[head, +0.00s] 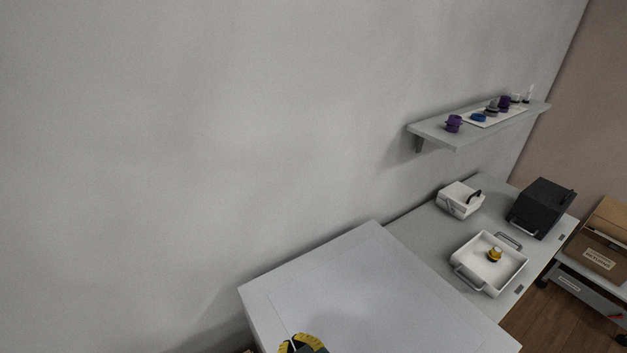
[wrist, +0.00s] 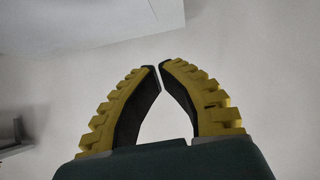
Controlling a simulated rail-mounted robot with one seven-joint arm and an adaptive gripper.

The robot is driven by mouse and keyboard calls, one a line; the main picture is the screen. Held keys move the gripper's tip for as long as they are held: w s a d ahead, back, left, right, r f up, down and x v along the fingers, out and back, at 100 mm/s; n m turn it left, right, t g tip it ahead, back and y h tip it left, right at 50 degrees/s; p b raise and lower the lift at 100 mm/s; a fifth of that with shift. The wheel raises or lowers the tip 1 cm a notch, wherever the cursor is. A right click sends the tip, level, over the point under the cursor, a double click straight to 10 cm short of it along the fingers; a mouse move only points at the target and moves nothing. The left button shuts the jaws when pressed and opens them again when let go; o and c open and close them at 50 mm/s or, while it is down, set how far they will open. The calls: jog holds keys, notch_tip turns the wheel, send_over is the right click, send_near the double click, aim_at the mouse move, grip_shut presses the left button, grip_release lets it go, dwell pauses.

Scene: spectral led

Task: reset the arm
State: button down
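My gripper (wrist: 159,66) fills the lower middle of the wrist view, with two dark fingers backed in ridged yellow. The fingertips come together with only a thin gap, and nothing is held between them. A yellow and black part of my gripper (head: 303,344) shows at the bottom edge of the head view, in front of the white worktop. The rest of my arm is out of frame in the head view.
A white worktop (head: 370,290) looks bare. To its right, a grey bench holds a white handled tray (head: 477,279) with a small yellow item (head: 494,254), a white box (head: 459,199) and a black box (head: 541,208). A wall shelf (head: 432,131) carries small items.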

jog(key=w+d+r+m+t+h, duration=0.1)
jog(key=w+d+r+t, duration=0.1)
jog(key=r, duration=0.5)
jog(key=w+d+r+t, duration=0.1)
jog(key=d+r+t, duration=0.15)
jog(key=r, duration=0.45)
jog(key=s+d+r+m+t+h, duration=0.2)
jog(key=s+d+r+m+t, duration=0.15)
jog(key=r, duration=0.65)
jog(key=s+d+r+m+t+h, duration=0.25)
jog(key=s+r+t, duration=0.25)
jog(key=r, duration=0.6)
notch_tip(320, 180, up, 19)
jog(key=p, duration=1.8)
jog(key=shift+p, duration=0.3)
jog(key=shift+f, duration=0.1)
